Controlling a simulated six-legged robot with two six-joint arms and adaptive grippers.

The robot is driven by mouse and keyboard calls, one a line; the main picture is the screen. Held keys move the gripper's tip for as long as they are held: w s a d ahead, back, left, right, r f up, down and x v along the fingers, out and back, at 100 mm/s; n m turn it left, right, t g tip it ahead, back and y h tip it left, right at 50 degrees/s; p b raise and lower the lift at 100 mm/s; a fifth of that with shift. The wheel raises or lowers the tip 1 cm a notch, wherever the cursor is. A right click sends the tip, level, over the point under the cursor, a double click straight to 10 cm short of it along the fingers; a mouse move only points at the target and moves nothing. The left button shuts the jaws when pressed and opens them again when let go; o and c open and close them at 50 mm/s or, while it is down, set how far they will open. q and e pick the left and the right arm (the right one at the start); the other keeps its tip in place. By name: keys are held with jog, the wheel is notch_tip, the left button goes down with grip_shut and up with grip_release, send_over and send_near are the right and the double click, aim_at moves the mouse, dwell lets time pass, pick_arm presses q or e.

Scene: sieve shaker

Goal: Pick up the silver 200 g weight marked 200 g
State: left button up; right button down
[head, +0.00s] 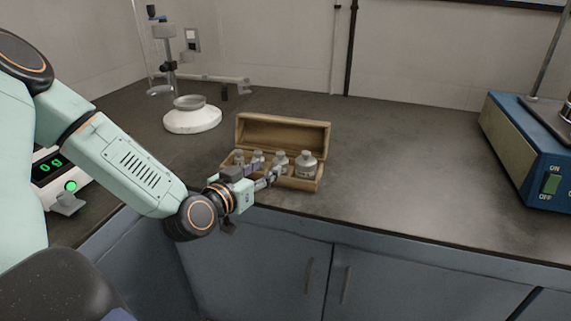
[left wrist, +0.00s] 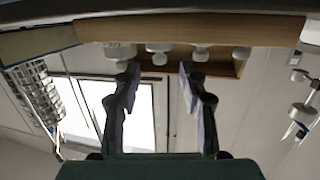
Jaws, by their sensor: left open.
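Several silver knobbed weights stand in a row in an open wooden box on the bench. The largest (head: 306,165) is at the right end and a slightly smaller one (head: 281,158) is beside it. No marking is readable, so I cannot tell which is the 200 g weight. My left gripper (head: 270,178) is open at the front of the box. In the left wrist view, which is upside down, one weight (left wrist: 158,50) shows in the gap between the fingers (left wrist: 160,80), apart from them. My right gripper is not in view.
The wooden box (head: 317,133) has its lid raised at the back. A round white device (head: 193,119) and a stand (head: 168,61) are behind left. A balance (head: 48,168) is at left, a blue switch unit (head: 540,165) at right. The bench between box and unit is clear.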

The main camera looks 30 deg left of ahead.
aim_at(278, 162)
pick_arm(q)
jog(key=shift+w+a+f+b, duration=0.1)
jog(key=shift+w+f+b, duration=0.15)
jog(key=shift+w+b, duration=0.25)
jog(key=shift+w+f+b, duration=0.15)
jog(key=shift+w+b, duration=0.25)
jog(key=shift+w, duration=0.2)
jog(key=w+b, duration=0.1)
jog(key=w, duration=0.1)
jog(key=w+f+b, duration=0.1)
jog(key=shift+w, duration=0.35)
jog(key=shift+w+b, duration=0.35)
jog(key=shift+w, duration=0.05)
jog(key=shift+s+r, duration=0.1)
jog(key=shift+c, duration=0.4)
grip_shut()
